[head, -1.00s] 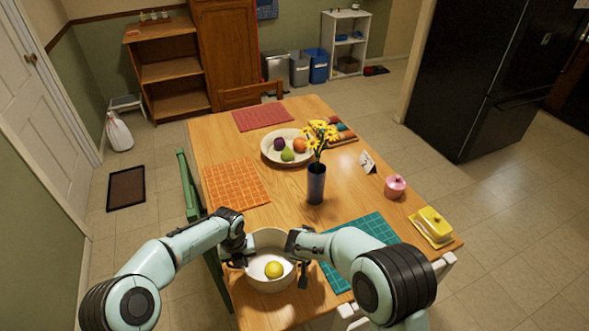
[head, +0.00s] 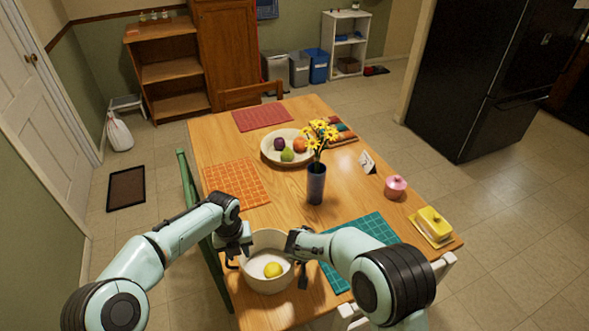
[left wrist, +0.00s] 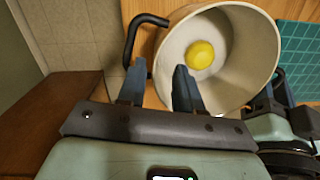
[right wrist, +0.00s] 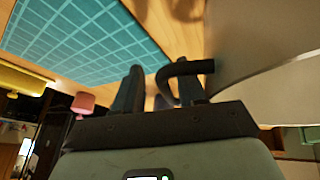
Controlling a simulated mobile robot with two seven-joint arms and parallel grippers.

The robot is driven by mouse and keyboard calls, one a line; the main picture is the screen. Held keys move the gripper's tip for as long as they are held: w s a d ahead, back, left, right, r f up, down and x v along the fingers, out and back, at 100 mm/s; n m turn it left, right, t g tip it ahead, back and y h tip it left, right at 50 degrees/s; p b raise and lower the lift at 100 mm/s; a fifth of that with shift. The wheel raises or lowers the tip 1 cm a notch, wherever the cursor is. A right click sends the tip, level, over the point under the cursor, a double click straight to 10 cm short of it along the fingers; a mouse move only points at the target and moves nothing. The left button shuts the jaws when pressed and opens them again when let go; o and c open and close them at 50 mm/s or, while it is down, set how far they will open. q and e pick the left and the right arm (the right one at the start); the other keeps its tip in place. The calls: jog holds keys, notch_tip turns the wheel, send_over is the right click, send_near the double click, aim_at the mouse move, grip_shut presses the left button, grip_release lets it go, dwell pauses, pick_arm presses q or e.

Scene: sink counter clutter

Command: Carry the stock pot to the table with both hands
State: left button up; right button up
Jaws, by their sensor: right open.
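The stock pot (head: 266,284), cream-coloured with dark side handles, stands upright on the wooden table (head: 285,210) at its near end. A yellow lemon (head: 273,270) lies inside it. My left gripper (left wrist: 160,82) is open at the pot's left side. Its fingers are just short of the left handle (left wrist: 138,35), with nothing visibly gripped. My right gripper (right wrist: 160,88) is open at the right handle (right wrist: 185,68), whose bar curves between and in front of its fingers. The pot's base is partly out of clear sight.
A blue vase of yellow flowers (head: 316,185) stands beyond the pot. A fruit plate (head: 268,150), orange placemat (head: 236,184), teal placemat (head: 365,240), pink jar (head: 395,187) and yellow butter dish (head: 433,224) share the table. A green chair (head: 187,185) stands at left.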

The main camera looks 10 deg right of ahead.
pick_arm(q)
jog(key=r, duration=0.5)
jog(key=shift+s+a+r, duration=0.1)
jog(key=shift+s+r, duration=0.1)
jog(key=shift+r, duration=0.15)
pick_arm(e)
jog(key=v, duration=1.2)
